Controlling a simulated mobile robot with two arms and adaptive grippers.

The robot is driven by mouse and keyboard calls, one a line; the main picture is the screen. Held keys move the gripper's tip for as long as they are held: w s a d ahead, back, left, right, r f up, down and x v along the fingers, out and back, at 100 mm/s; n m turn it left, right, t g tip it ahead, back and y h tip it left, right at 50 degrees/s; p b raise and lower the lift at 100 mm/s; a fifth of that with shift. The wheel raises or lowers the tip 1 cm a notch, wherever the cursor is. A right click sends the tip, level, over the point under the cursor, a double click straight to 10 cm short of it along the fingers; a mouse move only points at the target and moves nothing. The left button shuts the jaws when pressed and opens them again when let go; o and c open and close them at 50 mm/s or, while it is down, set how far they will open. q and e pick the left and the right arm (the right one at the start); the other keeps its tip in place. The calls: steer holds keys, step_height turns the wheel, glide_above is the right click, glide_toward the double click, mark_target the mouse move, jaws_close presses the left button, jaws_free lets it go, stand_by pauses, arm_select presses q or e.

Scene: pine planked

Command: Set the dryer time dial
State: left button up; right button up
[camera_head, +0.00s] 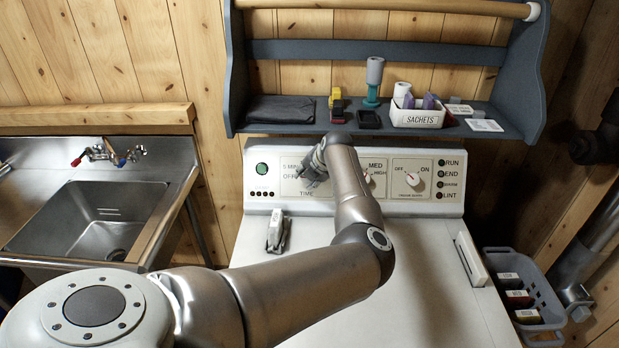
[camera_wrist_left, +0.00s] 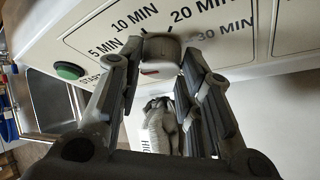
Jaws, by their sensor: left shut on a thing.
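The dryer (camera_head: 390,268) has a back panel with a time dial, mostly hidden behind my left gripper (camera_head: 314,172) in the head view. In the left wrist view the time dial (camera_wrist_left: 162,46) is a pale round knob with a red mark on its side facing the camera. The fingers of my left gripper (camera_wrist_left: 163,54) are on either side of the knob, shut on it. Labels 5, 10, 20 and 30 MIN arc around it; the exact setting cannot be told. My right gripper is not in view.
A heat dial (camera_head: 367,178) and an OFF/ON dial (camera_head: 412,179) sit to the right. A green start button (camera_wrist_left: 69,71) is to the left. A shelf (camera_head: 508,122) with supplies hangs above. A folded grey-white item (camera_head: 277,234) lies on the dryer top.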

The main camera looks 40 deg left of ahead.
arm_select(q)
steer(key=shift+n+h, duration=0.3)
steer(key=shift+n, duration=0.2)
stand_by(0.3)
steer(key=o, duration=1)
steer(key=shift+w+a, duration=0.1)
steer(key=shift+a, duration=0.05)
steer(key=v, duration=1.2)
steer(key=shift+a, duration=0.1)
